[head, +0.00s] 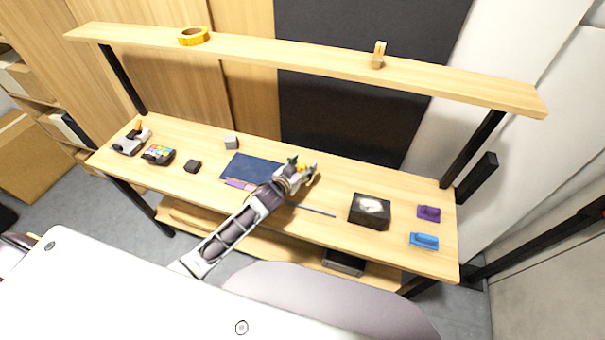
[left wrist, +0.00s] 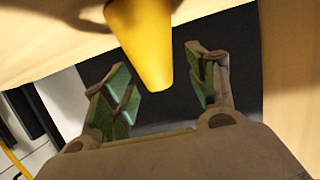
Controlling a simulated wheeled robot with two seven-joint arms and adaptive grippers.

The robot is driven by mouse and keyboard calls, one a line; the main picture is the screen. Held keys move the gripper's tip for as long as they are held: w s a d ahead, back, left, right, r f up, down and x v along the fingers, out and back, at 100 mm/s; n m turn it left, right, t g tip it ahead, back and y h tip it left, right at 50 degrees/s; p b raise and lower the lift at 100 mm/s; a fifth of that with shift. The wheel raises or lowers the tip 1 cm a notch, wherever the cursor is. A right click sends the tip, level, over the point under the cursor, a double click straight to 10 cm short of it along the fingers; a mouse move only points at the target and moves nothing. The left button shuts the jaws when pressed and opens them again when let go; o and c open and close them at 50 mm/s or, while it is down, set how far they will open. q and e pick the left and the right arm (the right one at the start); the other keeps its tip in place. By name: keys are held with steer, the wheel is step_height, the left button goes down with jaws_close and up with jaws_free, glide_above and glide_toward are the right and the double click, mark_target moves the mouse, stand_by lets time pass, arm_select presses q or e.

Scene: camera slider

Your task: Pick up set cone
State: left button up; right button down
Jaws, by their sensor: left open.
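The set cone (left wrist: 145,45) is yellow and stands out in the left wrist view, with its narrower end toward my gripper. In the head view only a small yellow part of it (head: 303,168) shows beside the fingers on the workbench. My left gripper (left wrist: 160,85) is open, with one green-padded finger on each side of the cone's narrow end. I see gaps between the pads and the cone. In the head view the left gripper (head: 303,172) is over the middle of the bench and hides most of the cone. My right gripper is not in view.
The workbench (head: 335,230) also holds a dark blue mat (head: 248,168), a thin grey rod (head: 312,210), a dark box (head: 369,210), and purple (head: 428,212) and blue (head: 424,241) items at right. A raised shelf (head: 290,52) spans the back, bearing a yellow ring (head: 193,37).

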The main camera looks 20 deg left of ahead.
mark_target(302, 166)
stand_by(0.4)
arm_select(q)
steer(key=c, duration=1.1)
steer(key=shift+r, duration=0.15)
steer(key=shift+r, duration=4.85)
